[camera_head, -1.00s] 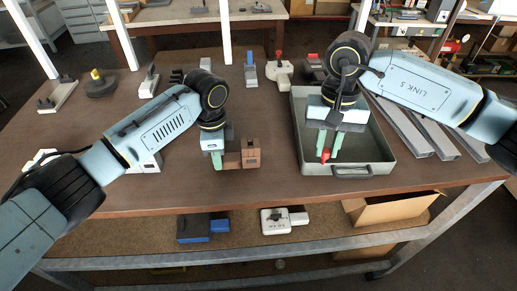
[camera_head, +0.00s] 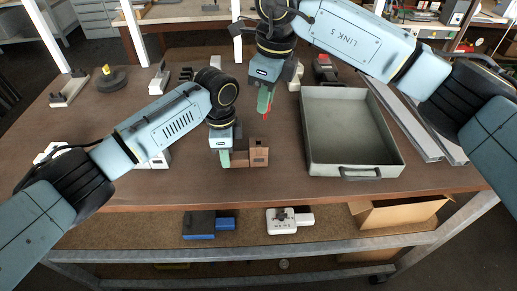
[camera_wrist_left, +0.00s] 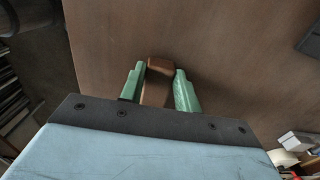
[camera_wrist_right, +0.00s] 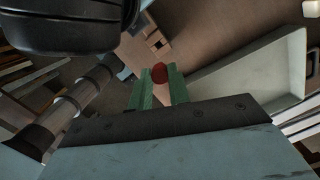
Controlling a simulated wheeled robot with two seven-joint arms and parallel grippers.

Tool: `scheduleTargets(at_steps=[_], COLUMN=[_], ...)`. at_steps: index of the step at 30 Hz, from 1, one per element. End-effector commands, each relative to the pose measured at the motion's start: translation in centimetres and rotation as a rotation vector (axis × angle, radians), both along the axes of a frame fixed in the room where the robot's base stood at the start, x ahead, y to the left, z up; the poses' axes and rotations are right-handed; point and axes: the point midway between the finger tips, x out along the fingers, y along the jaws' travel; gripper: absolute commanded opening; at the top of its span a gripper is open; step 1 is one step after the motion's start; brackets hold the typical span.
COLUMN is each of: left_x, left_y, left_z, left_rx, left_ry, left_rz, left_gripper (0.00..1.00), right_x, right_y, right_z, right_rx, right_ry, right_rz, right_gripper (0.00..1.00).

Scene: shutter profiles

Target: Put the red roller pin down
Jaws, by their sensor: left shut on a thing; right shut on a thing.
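The red roller pin (camera_head: 266,116) is in my right gripper (camera_head: 265,102), above the table and left of the grey tray. In the right wrist view the pin (camera_wrist_right: 159,73) shows as a red end between the green fingers; the rest is hidden. My left gripper (camera_head: 225,158) is shut on a brown block (camera_head: 239,159) near the table's front edge. In the left wrist view the block (camera_wrist_left: 158,80) sits between the two green fingers. A square upright part of the brown block (camera_head: 259,153) with a small hole stands at its right, below the red pin in the head view.
The empty grey tray (camera_head: 310,150) stands to the right, with long metal profiles (camera_head: 412,125) beyond it. Several small fixtures, one with a yellow knob (camera_head: 106,70), stand along the left and back. The table between the brown block and tray is clear.

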Motion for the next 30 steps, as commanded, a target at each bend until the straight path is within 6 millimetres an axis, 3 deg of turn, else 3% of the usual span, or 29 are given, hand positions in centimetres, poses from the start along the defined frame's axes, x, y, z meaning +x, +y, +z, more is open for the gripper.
scheduleTargets(at_steps=[7,15,30], left_x=[0.0,0.0,0.0], left_y=[0.0,0.0,0.0], left_z=[0.0,0.0,0.0], left_rx=[0.001,0.0,0.0], left_ry=[0.0,0.0,0.0], left_rz=[0.0,0.0,0.0], left_gripper=[0.09,0.09,0.09], right_x=[0.3,0.3,0.3], right_y=[1.4,1.4,1.4], right_z=[0.4,-4.3,-9.3], right_rx=[-0.001,-0.002,0.0], right_ry=[0.002,0.004,0.002], right_rz=[-0.163,-0.177,-0.175], right_gripper=[0.0,0.0,0.0])
